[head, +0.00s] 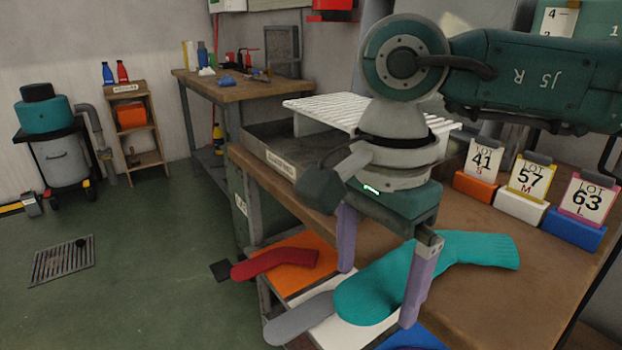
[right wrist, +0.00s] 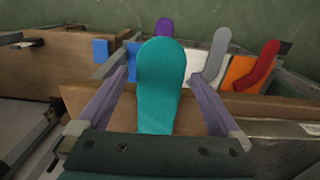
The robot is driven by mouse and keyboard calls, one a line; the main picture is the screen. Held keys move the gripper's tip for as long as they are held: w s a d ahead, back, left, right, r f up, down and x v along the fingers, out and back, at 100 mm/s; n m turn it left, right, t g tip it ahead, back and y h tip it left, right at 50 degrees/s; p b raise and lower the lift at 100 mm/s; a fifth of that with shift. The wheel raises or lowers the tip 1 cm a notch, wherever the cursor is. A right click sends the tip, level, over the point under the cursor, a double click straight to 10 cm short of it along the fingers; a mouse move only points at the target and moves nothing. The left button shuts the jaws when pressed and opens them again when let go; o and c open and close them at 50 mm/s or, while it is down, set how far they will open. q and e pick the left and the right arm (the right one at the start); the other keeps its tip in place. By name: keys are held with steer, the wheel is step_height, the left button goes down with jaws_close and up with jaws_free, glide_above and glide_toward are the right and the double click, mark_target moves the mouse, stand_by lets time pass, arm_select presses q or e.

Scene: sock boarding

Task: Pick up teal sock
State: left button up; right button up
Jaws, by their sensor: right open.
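The teal sock (head: 470,250) lies with its ribbed leg over the brown bench top and its rounded foot end reaching past the bench's front edge. My right gripper (head: 378,292) is open, pointing down, with one lilac finger on each side of the sock. In the right wrist view the teal sock (right wrist: 161,80) runs between the two fingers of the right gripper (right wrist: 160,82), with a gap on both sides. I cannot tell how high the fingertips are relative to the sock. My left gripper is not in view.
Below the bench edge, a red sock (head: 275,262) lies on an orange panel and a grey sock (head: 300,317) on a white one. A purple sock (right wrist: 164,27) shows in the wrist view. Lot cards (head: 528,180) stand in coloured holders at right; a metal tray (head: 285,150) sits behind.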

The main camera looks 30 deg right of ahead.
steer(key=shift+c, duration=0.5)
steer(key=c, duration=0.8)
steer(key=shift+o, duration=0.2)
